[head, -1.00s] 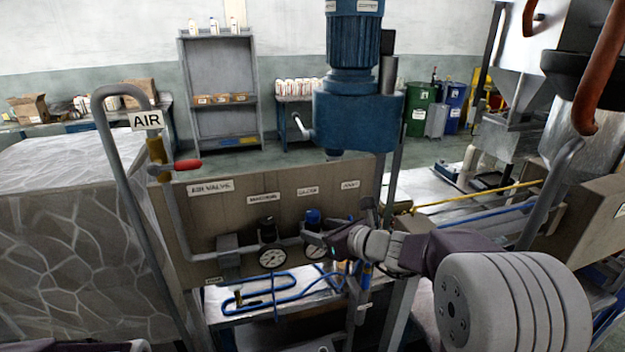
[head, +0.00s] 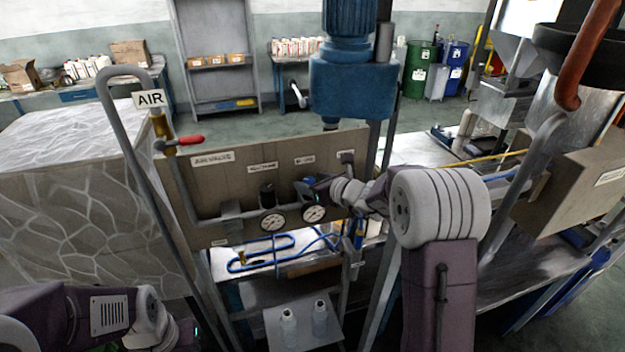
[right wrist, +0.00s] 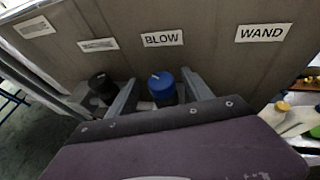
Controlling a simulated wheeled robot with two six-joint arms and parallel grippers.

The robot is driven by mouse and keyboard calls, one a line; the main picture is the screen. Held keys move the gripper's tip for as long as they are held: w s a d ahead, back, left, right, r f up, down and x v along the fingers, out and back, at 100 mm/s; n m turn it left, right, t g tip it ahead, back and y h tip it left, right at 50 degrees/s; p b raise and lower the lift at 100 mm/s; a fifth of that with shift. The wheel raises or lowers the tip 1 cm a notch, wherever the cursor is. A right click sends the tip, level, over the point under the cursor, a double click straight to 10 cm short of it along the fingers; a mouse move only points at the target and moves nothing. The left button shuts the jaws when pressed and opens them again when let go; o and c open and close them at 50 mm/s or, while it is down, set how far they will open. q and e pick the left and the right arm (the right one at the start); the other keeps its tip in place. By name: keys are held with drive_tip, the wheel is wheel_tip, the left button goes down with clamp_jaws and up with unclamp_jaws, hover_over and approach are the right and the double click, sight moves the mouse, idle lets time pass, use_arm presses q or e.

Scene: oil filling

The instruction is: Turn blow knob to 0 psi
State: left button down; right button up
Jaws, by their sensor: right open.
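The blue blow knob (right wrist: 162,86) sits on the panel under the "BLOW" label (right wrist: 163,38) in the right wrist view. My right gripper (right wrist: 160,92) is open, with one finger on each side of the blue knob; I cannot tell whether they touch it. In the head view the right gripper (head: 314,187) is at the knob and partly hides it. The blow gauge (head: 313,214) is below it; its reading is too small to tell. My left arm is at the lower left, and its gripper (head: 186,334) is only partly visible.
A black knob (right wrist: 101,84) stands left of the blue one, above another gauge (head: 273,222). The air valve with a red handle (head: 190,140) is farther left. Blue hoses (head: 262,262) lie below the panel. Two bottles (head: 320,316) stand on a low shelf.

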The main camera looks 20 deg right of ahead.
drive_tip(key=shift+w+f, duration=0.1)
drive_tip(key=shift+c, duration=0.3)
drive_tip(key=shift+w, duration=0.1)
drive_tip(key=c, duration=0.6)
clamp_jaws()
drive_tip(key=shift+w+d+r+n+g+y+p, duration=0.15)
drive_tip(key=shift+n+g+y+p, duration=0.25)
drive_tip(key=shift+n+y+p, duration=0.45)
drive_tip(key=n+g+y+p, duration=0.2)
drive_tip(key=n+y+p, duration=0.1)
drive_tip(key=shift+d+r+p, duration=0.1)
drive_tip(key=shift+d+p, duration=0.1)
drive_tip(key=shift+p, duration=0.1)
drive_tip(key=n+g+y+p, duration=0.1)
drive_tip(key=n+g+y, duration=0.1)
drive_tip(key=shift+w+n+g+p, duration=0.2)
drive_tip(key=shift+n+g+p, duration=0.15)
drive_tip(key=shift+g+p, duration=0.05)
drive_tip(key=shift+d+f+n+g+y+p, duration=0.15)
drive_tip(key=shift+n+g+y+p, duration=0.1)
drive_tip(key=shift+n+g, duration=0.2)
drive_tip(key=shift+a+f+n+g+y+p, duration=0.1)
drive_tip(key=shift+n+g+y, duration=0.1)
drive_tip(key=shift+n+g, duration=0.25)
drive_tip(key=shift+w+r+n+g+y, duration=0.1)
drive_tip(key=shift+n+g+y, duration=0.2)
drive_tip(key=shift+n+g, duration=0.2)
